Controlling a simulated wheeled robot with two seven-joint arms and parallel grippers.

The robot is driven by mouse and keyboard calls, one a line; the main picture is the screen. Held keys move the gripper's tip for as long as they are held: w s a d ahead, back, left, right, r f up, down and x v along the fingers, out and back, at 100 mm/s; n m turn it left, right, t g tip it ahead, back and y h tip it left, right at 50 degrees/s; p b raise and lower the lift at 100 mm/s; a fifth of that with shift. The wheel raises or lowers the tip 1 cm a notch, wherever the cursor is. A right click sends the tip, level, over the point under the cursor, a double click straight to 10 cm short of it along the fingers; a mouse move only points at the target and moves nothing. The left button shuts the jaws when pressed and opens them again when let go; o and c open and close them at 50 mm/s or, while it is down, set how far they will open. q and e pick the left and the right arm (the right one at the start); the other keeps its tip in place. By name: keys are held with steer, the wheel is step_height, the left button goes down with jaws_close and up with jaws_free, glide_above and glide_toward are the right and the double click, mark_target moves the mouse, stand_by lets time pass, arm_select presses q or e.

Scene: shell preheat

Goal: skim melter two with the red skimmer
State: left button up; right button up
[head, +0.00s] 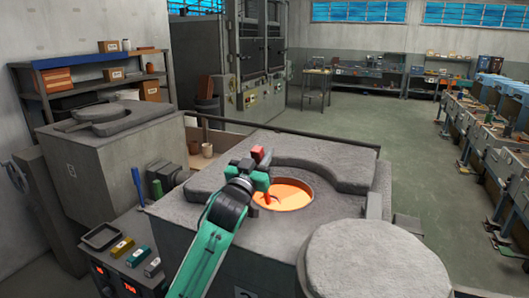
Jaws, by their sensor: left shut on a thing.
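A grey block-shaped melter (185,203) stands in front of me, with a round opening of glowing orange melt (291,194). A plate on its front, cut by the frame edge, seems to carry a 2. My left gripper (256,173) is at the left rim of the opening, shut on the red skimmer (258,153). The skimmer's red handle end sticks up above the jaws. A thin dark red part shows below, over the melt's left side; I cannot tell whether it touches the melt. My right gripper is not in view.
A round grey lid (375,262) lies front right; a raised curved slab (330,158) lies behind the opening. At left are a blue tool (137,186), a green tool (157,190), a dark tray (101,237), small coloured bars (138,256) and another melter (105,165).

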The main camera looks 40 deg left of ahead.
arm_select(q)
steer(key=shift+s+d+r, duration=0.1)
steer(key=shift+s, duration=0.05)
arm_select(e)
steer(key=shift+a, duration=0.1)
arm_select(q)
steer(key=shift+w+d+r+p, duration=0.1)
steer(key=shift+d+r+p, duration=0.1)
steer(key=shift+d, duration=0.65)
steer(key=shift+w+d+r+p, duration=0.1)
steer(key=shift+d+p, duration=0.05)
steer(key=shift+d, duration=0.7)
steer(key=shift+w+d+r+p, duration=0.1)
steer(key=shift+d+p, duration=0.1)
steer(key=shift+d, duration=0.65)
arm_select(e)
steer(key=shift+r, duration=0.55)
